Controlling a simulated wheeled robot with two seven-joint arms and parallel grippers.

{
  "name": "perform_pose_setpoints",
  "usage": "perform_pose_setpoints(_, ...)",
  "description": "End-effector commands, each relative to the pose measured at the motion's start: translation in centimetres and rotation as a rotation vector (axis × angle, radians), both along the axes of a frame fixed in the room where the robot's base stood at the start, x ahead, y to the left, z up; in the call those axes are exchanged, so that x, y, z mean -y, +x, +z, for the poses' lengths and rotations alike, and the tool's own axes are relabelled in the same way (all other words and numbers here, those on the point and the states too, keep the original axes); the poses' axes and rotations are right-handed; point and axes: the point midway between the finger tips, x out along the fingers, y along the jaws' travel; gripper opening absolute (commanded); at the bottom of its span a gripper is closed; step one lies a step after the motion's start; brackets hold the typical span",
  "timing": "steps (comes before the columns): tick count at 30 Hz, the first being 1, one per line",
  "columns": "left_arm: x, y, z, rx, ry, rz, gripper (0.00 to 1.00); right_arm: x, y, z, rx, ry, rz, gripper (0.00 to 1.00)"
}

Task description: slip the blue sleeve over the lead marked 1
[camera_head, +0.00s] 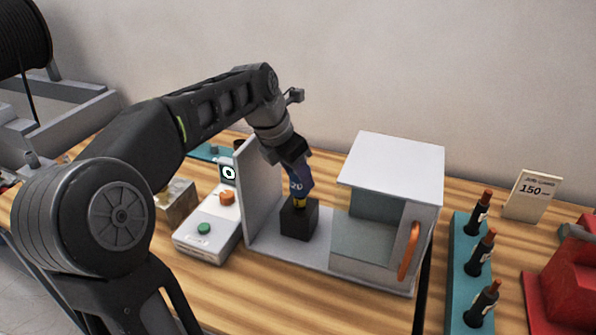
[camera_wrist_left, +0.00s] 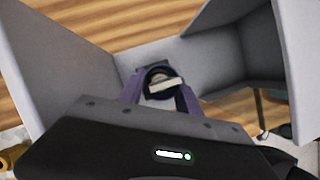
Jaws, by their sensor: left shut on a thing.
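My left gripper (camera_head: 294,160) points down and is shut on a dark blue piece (camera_head: 300,182) with pale markings, which looks like the blue sleeve. It is upright over a black block (camera_head: 298,219), with a yellow part (camera_head: 299,203) between; I cannot tell whether they touch. In the left wrist view the fingers (camera_wrist_left: 160,95) close around a dark ring (camera_wrist_left: 157,73) with a pale bar across it. Three black leads with copper tips, a far (camera_head: 479,212), a middle (camera_head: 480,252) and a near one (camera_head: 482,304), stand at the right. Their white labels are unreadable. My right gripper is not in view.
The leads stand on a teal rack (camera_head: 461,310). A grey chamber with a pale top (camera_head: 392,165) and orange handle (camera_head: 409,250) stands between gripper and rack. A grey upright panel (camera_head: 262,195) and a button box (camera_head: 207,234) are left of the block. A "150" card (camera_head: 531,194) stands behind.

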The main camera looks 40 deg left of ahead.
Motion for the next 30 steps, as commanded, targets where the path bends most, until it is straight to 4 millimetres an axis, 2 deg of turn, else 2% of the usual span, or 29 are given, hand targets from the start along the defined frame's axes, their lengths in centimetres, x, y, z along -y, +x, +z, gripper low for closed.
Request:
perform_pose_setpoints(11,-0.01,0.01,-0.18,0.000,0.000,0.000,0.03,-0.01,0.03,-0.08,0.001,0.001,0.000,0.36)
perform_pose_setpoints(12,-0.01,0.01,-0.18,0.000,0.000,0.000,0.41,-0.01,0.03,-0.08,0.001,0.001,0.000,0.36)
perform_pose_setpoints(21,-0.01,0.02,-0.17,0.001,0.000,0.000,0.66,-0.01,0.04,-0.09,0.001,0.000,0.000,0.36)
perform_pose_setpoints(30,-0.03,-0.03,-0.02,0.001,0.001,0.000,0.66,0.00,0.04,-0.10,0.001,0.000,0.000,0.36)
